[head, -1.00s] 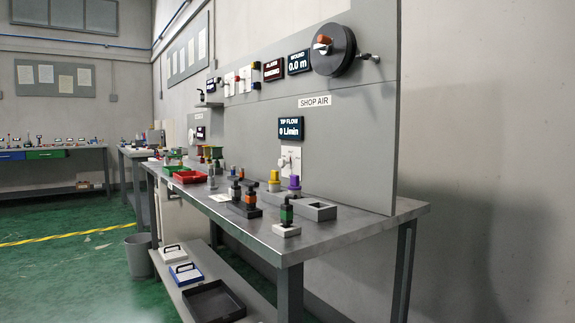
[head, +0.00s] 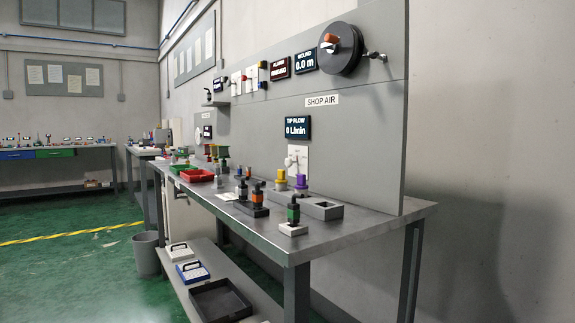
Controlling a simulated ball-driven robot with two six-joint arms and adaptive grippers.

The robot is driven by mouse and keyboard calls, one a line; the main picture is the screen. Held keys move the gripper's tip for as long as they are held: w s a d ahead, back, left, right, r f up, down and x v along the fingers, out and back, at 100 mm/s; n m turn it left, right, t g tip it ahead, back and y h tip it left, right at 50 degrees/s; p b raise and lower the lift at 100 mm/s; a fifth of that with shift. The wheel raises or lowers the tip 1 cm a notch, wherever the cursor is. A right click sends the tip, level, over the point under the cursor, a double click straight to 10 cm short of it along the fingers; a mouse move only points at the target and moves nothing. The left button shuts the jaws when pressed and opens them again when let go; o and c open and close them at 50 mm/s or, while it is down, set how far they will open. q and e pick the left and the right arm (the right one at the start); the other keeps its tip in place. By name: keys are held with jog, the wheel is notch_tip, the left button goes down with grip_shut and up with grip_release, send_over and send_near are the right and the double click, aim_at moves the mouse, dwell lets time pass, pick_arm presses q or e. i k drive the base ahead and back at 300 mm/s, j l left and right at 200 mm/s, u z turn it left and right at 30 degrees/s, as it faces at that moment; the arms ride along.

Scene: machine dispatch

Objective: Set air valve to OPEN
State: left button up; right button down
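The air valve is most likely the small white plate with a pale handle (head: 297,157) on the grey back panel, under the SHOP AIR label (head: 322,100) and the TIP FLOW display (head: 297,127), which reads 0 L/min. The plate's lettering and the handle's exact setting are too small to read. Neither of my grippers shows in the head view.
A grey workbench (head: 330,235) holds several fittings, a red tray (head: 197,175) and a grey block (head: 322,210). A black reel (head: 340,48) is on the panel. A dark tray (head: 220,300) lies on the lower shelf. A bin (head: 146,254) stands on clear green floor.

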aim_at(289, 162)
jog(key=i+j+z, duration=0.2)
jog(key=j+z, duration=0.25)
jog(key=i+j+z, duration=0.15)
jog(key=j+z, duration=0.15)
jog(key=z, duration=0.15)
